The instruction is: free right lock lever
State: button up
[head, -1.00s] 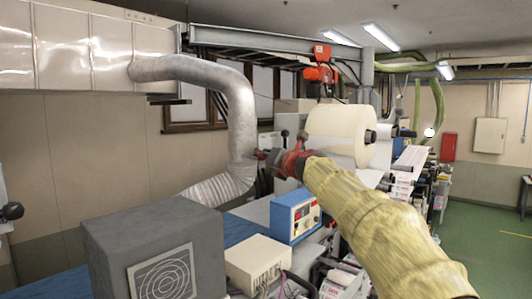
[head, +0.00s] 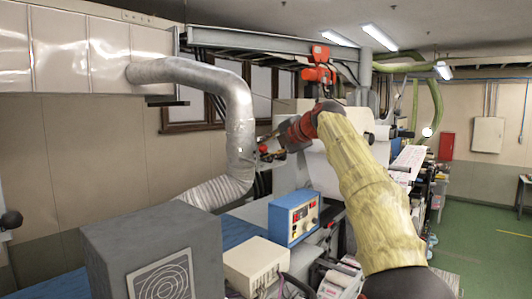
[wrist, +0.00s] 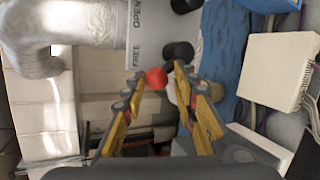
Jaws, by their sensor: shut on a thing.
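A red ball knob (wrist: 156,78), which looks like the end of the lock lever, sits between my fingertips in the wrist view. My gripper (wrist: 158,82) is shut on it, with a yellow finger on each side. The knob also shows as a small red spot in the head view (head: 263,149), near the silver duct. A grey plate (wrist: 142,35) lettered FREE and OPEN is just beyond the knob. The lever's shaft cannot be made out clearly.
The white web roll (head: 352,122) is largely behind my arm. A silver duct (head: 238,125) stands close left of my gripper. A blue instrument box (head: 292,219), a cream box (head: 256,262) and a grey box (head: 150,245) stand below. A black knob (wrist: 179,51) is beside my right fingertip.

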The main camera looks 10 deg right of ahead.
jog(key=shift+w+d+f+m+g+y, duration=0.3)
jog(key=shift+w+d+f+m+g, duration=0.1)
jog(key=shift+f+m+g, duration=0.1)
jog(key=shift+f, duration=0.1)
dwell(0.6)
dwell(1.1)
jog(key=o, duration=0.8)
jog(key=shift+c, duration=0.2)
jog(key=o, duration=0.6)
jog(key=shift+w+r, duration=0.2)
jog(key=shift+r, duration=0.2)
jog(key=shift+s+r, duration=0.1)
